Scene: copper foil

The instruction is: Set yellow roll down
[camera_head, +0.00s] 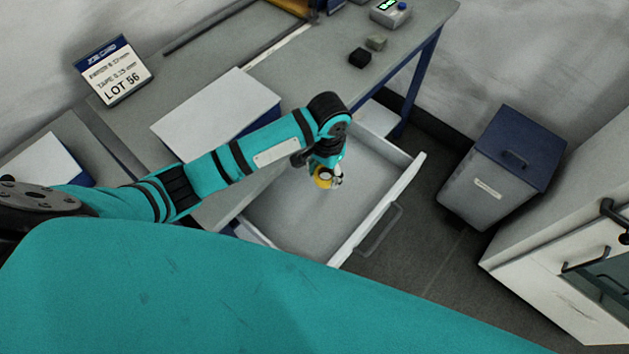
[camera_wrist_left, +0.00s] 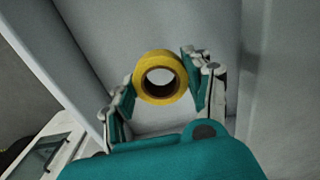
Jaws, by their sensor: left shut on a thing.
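The yellow roll (camera_head: 321,181) is a small ring of tape with a brown core, held in my left gripper (camera_head: 329,174). In the left wrist view the roll (camera_wrist_left: 160,57) sits between the two fingers, its hole facing the camera. My left gripper (camera_wrist_left: 160,80) is shut on it. In the head view the gripper hangs down over the open white drawer (camera_head: 295,218), which looks empty. I cannot tell whether the roll touches the drawer floor. My right gripper is not in view.
The drawer's front wall (camera_head: 385,207) and handle face right. The grey worktop holds a job card (camera_head: 113,70), a white panel (camera_head: 217,112), and small dark and grey blocks (camera_head: 360,58). A blue-lidded bin (camera_head: 500,155) and a white cabinet (camera_head: 565,230) stand right.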

